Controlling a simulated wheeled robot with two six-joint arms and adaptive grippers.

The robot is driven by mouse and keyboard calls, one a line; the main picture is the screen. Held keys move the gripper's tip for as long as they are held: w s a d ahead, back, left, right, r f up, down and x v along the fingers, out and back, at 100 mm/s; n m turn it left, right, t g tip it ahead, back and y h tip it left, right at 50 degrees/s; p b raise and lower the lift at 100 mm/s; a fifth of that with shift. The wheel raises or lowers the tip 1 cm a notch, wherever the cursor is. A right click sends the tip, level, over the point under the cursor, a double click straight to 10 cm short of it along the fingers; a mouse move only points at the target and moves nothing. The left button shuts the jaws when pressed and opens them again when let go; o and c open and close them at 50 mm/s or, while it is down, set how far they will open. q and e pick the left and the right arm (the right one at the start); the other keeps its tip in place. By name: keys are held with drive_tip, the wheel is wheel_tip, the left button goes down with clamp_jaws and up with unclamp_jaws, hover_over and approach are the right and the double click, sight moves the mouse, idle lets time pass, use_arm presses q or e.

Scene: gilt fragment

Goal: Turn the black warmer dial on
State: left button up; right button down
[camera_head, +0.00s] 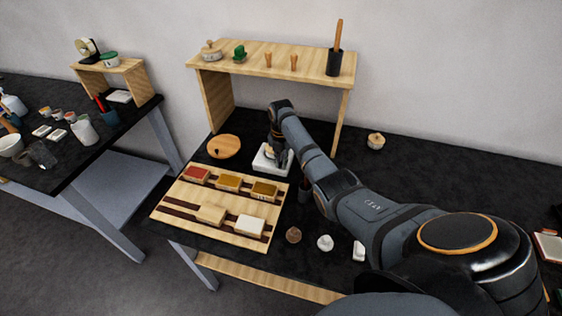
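A small white square unit, which looks like the warmer (285,168), stands on the black tabletop under the wooden shelf. My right arm reaches in from the lower right, and my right gripper (277,151) points down over the warmer. The fingertips are small and dark there, so I cannot tell whether they touch it or are open or shut. I cannot make out the black dial; the gripper covers part of the warmer. My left gripper is not in view.
A wooden tray (167,213) with several coloured blocks lies in front of the warmer. A round wooden board (224,146) is to its left. The wooden shelf (270,56) stands behind, holding small items.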

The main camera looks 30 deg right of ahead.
idle(0.3)
drive_tip(key=shift+r, duration=0.1)
drive_tip(key=m+p, duration=0.2)
drive_tip(key=m, duration=0.1)
drive_tip(key=shift+w+r, duration=0.1)
drive_tip(key=m+p, duration=0.1)
drive_tip(key=m, duration=0.1)
drive_tip(key=shift+w+m, duration=0.1)
drive_tip(key=shift+m, duration=0.3)
drive_tip(key=m+p, duration=0.1)
drive_tip(key=m, duration=0.1)
drive_tip(key=shift+w+m, duration=0.1)
drive_tip(key=shift+m, duration=0.2)
drive_tip(key=m, duration=0.4)
drive_tip(key=shift+w+p, duration=0.15)
drive_tip(key=shift+p, duration=0.2)
drive_tip(key=shift+w+d+m, duration=0.1)
drive_tip(key=shift+m, duration=2.6)
